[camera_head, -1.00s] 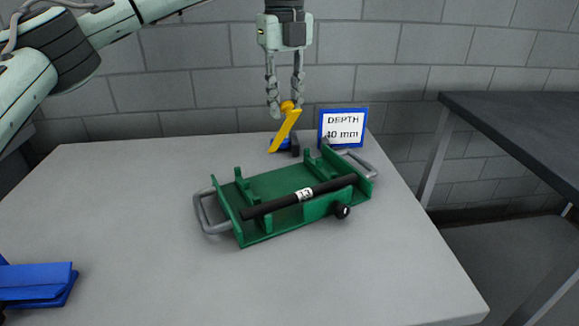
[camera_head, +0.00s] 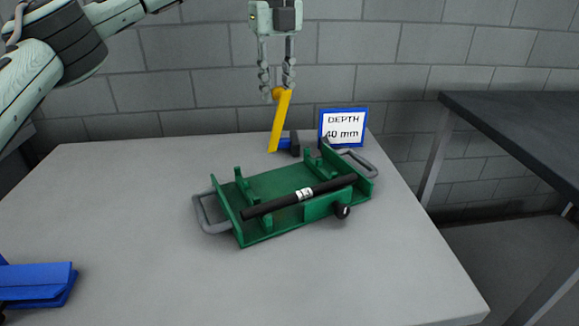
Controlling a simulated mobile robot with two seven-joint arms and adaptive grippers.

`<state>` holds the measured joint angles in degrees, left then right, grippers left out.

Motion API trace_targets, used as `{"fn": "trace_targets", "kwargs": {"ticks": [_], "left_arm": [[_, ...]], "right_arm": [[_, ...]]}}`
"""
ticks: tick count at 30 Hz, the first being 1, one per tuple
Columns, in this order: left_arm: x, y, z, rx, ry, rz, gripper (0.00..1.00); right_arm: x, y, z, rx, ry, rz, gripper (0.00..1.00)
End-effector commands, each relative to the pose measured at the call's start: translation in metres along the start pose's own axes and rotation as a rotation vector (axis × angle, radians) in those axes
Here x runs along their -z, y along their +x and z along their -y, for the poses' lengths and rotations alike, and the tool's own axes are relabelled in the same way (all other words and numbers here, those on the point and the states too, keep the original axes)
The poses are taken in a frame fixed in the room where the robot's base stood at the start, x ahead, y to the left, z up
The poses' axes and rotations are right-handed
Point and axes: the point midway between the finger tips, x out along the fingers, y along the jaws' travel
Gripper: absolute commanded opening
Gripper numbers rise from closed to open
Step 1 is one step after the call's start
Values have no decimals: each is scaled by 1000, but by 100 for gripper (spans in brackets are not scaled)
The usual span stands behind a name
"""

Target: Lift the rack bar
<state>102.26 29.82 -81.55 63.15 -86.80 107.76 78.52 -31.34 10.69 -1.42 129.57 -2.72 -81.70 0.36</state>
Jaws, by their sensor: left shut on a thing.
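A green rack (camera_head: 275,187) stands on the table with a grey loop handle at each end. A black bar (camera_head: 325,187) with a small white label lies along its front side, and a black knob (camera_head: 342,211) sticks out below it. My left gripper (camera_head: 276,94) is above and behind the rack, pointing down. It is shut on the upper end of a yellow handle (camera_head: 279,122), which stands nearly upright. Beside the handle's lower end is a blue and black piece (camera_head: 290,144); I cannot tell whether they are joined. My right gripper is not in view.
A blue-framed sign (camera_head: 343,118) reading "DEPTH 40 mm" stands behind the rack. A blue object (camera_head: 38,284) lies at the table's left front. A dark table (camera_head: 520,120) stands at right; a block wall is behind.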

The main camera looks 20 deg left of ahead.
Motion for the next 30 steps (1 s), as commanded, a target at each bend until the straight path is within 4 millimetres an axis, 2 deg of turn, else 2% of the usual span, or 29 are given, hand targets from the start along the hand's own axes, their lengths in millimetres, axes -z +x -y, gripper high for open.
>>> {"fn": "trace_targets", "kwargs": {"ticks": [30], "left_arm": [[-72, 2, 0, 0, -3, 2, 11]], "right_arm": [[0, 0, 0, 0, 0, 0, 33]]}}
